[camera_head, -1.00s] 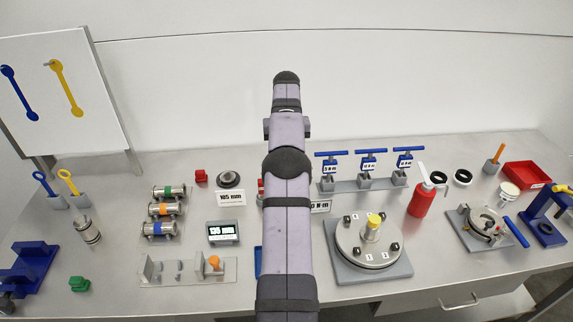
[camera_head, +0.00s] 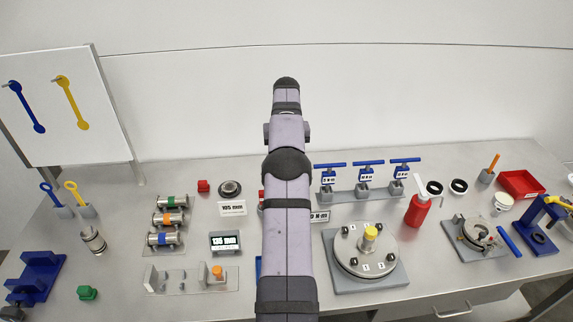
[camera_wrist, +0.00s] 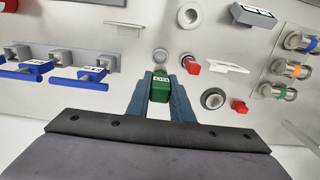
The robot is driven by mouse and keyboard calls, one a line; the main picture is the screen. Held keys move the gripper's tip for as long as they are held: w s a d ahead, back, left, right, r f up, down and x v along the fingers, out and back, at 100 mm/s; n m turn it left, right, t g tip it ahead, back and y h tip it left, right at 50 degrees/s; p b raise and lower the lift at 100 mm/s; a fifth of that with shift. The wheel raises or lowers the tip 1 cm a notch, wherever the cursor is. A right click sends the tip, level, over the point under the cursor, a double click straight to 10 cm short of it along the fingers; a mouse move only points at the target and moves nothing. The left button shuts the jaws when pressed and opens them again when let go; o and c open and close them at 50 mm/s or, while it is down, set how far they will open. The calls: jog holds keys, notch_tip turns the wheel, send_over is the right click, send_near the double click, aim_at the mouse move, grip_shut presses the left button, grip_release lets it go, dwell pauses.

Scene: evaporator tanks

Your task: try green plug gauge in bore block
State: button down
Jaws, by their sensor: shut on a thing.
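My gripper (camera_wrist: 159,90) is shut on the green plug gauge (camera_wrist: 159,88) in the wrist view, with the two blue-grey fingers on either side of its labelled green handle. A small grey round end (camera_wrist: 159,58) shows just beyond the handle; I cannot tell whether it belongs to the gauge. In the head view my own arm hides the gripper and the gauge. I cannot tell for sure which piece is the bore block. A round metal piece with a dark centre (camera_wrist: 212,98) lies to the right of the gripper, also seen in the head view (camera_head: 230,188).
A red piece (camera_wrist: 191,65) stands close beside the gauge, and a red block (camera_wrist: 239,107) lies farther right.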

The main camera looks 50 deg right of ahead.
jog(key=shift+w+a, duration=0.1)
dwell(0.3)
jog(key=shift+w+r, duration=0.1)
jog(key=shift+w, duration=0.05)
jog(key=shift+w+a+r+b, duration=0.1)
jog(key=shift+w+r+b, duration=0.1)
jog(key=shift+r, duration=0.3)
jog(key=shift+w+r+b, duration=0.1)
jog(key=shift+w+r, duration=0.05)
jog(key=shift+r, duration=0.3)
jog(key=shift+n, duration=0.3)
jog(key=shift+w+a+r, duration=0.1)
jog(key=shift+a+r, duration=0.2)
jog(key=shift+r, duration=0.3)
jog(key=shift+a+r, duration=0.3)
jog(key=shift+r, duration=0.3)
jog(key=shift+w+a+r, duration=0.1)
jog(key=shift+a+r, duration=0.2)
jog(key=shift+r, duration=0.3)
jog(key=shift+r, duration=0.1)
jog(key=shift+a+r, duration=0.25)
jog(key=shift+r, duration=0.05)
jog(key=shift+a+r+b, duration=0.2)
jog(key=shift+r+b, duration=0.05)
jog(key=shift+b, duration=0.1)
jog(key=shift+a+r, duration=0.2)
jog(key=shift+a, duration=0.05)
